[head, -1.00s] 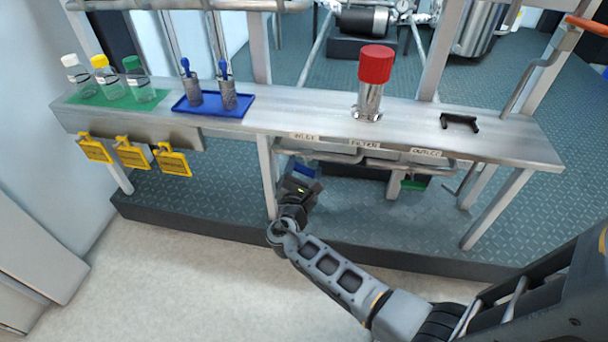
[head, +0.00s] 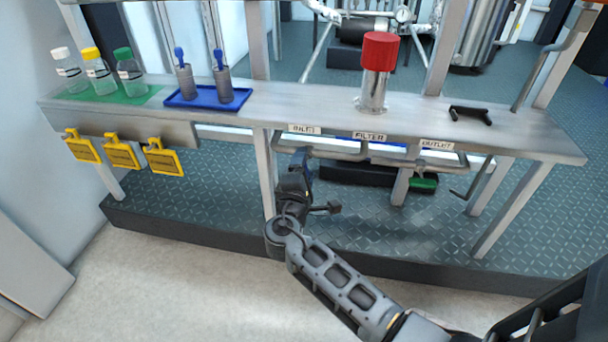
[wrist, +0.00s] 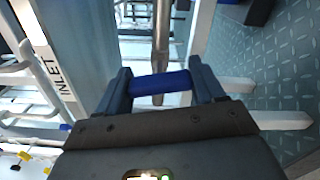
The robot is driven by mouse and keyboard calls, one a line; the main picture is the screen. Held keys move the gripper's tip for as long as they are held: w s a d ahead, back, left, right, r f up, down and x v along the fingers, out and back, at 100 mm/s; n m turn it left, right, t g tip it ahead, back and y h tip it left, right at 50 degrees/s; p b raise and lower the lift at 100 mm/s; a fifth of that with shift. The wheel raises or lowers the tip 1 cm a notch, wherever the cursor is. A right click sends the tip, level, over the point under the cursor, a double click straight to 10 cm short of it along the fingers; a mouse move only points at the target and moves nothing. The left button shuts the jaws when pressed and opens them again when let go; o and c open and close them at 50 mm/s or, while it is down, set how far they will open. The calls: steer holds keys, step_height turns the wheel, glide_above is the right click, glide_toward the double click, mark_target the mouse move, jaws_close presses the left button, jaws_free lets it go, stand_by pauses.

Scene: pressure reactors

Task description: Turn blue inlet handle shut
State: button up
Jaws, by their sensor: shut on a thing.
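The blue inlet handle (wrist: 160,84) lies across the gap between my two gripper fingers (wrist: 162,88) in the wrist view, with a finger at each end. My gripper (head: 300,165) is shut on it. In the head view the blue handle (head: 309,168) is a small patch beside the gripper, mostly hidden by it. It is below the INLET label (head: 304,129) on the shelf's front edge and now looks upright, hanging down. A metal pipe (wrist: 161,35) runs away just beyond the handle in the wrist view.
A green handle (head: 424,184) sits under the OUTLET label (head: 436,145), to the right. A shelf leg (head: 265,180) stands close left of my gripper. A red-capped filter (head: 378,70), bottles, a blue tray (head: 205,104) and yellow tags (head: 163,158) are around the shelf.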

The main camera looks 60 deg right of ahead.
steer(key=shift+f+m+b, duration=0.15)
steer(key=shift+m+b, duration=0.7)
steer(key=shift+m, duration=0.35)
steer(key=o, duration=1)
steer(key=shift+o, duration=0.2)
steer(key=p+v, duration=0.2)
steer(key=v, duration=0.5)
steer(key=shift+s+a, duration=0.2)
steer(key=shift+a, duration=0.15)
